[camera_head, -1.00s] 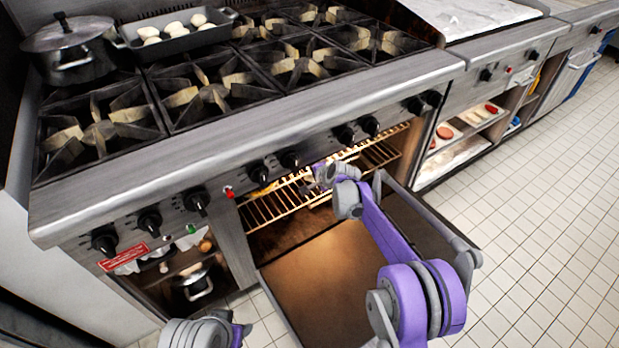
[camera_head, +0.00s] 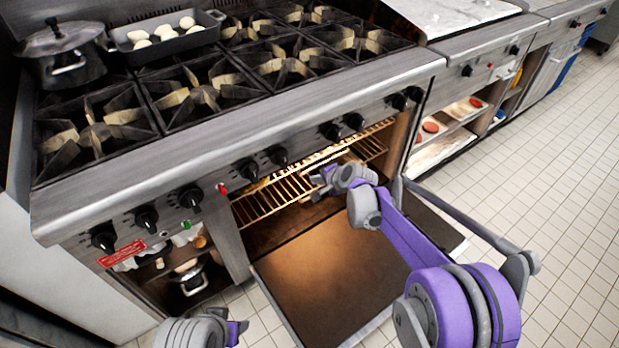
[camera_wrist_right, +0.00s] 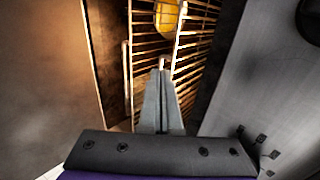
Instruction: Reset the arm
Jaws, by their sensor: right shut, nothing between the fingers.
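My right arm reaches from the lower right toward the oven opening. Its gripper (camera_head: 322,182) is at the front of the oven rack (camera_head: 272,197), above the lowered oven door (camera_head: 335,275). In the right wrist view the fingers (camera_wrist_right: 162,72) are together with nothing between them, and they point at the rack wires. A yellow item (camera_wrist_right: 167,16) lies on the rack beyond the fingertips, apart from them. Part of my left arm (camera_head: 200,331) shows at the bottom edge; its fingers cannot be made out.
The stove's front panel with knobs (camera_head: 190,196) is just above the opening. On top are a lidded pot (camera_head: 62,52) and a pan (camera_head: 170,47) of pale round items. A shelf (camera_head: 460,110) with food is to the right. The tiled floor (camera_head: 560,220) is clear.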

